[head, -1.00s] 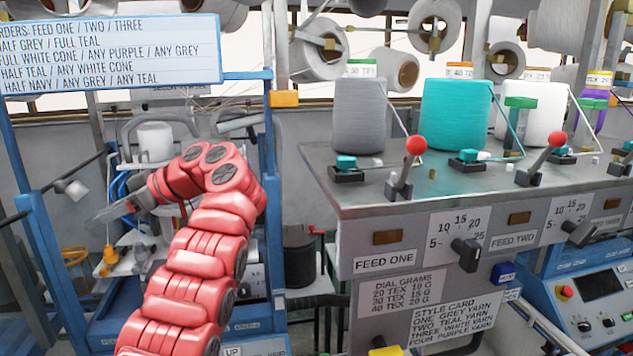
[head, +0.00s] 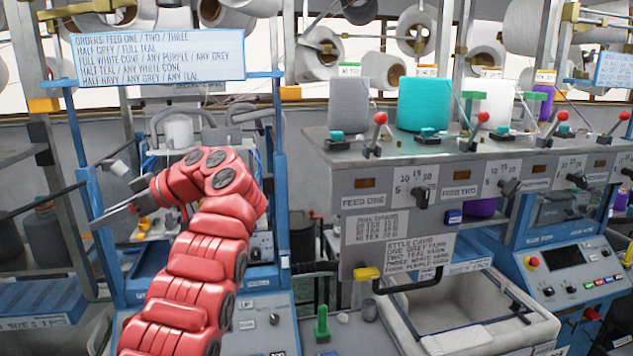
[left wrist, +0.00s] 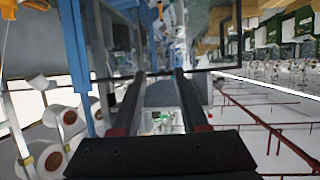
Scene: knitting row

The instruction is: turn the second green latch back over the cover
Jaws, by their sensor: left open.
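My left gripper (head: 118,208) is at the end of the red arm at the left of the head view, open and empty, in front of a blue-framed machine. Its two dark fingers stand apart in the left wrist view (left wrist: 160,92). An upright green piece (head: 322,325) stands on the grey-blue panel at bottom centre, well right of and below the gripper. Another green piece (head: 533,98) stands by the white cone. I cannot tell which, if either, is the second latch, and I cannot make out its cover. My right gripper is not in view.
A feed stand (head: 375,200) with yarn cones and red-knobbed levers fills the centre and right. A grey bin (head: 480,290) sits below it. A blue control console (head: 570,265) is at right. An orders sign (head: 160,57) hangs at upper left.

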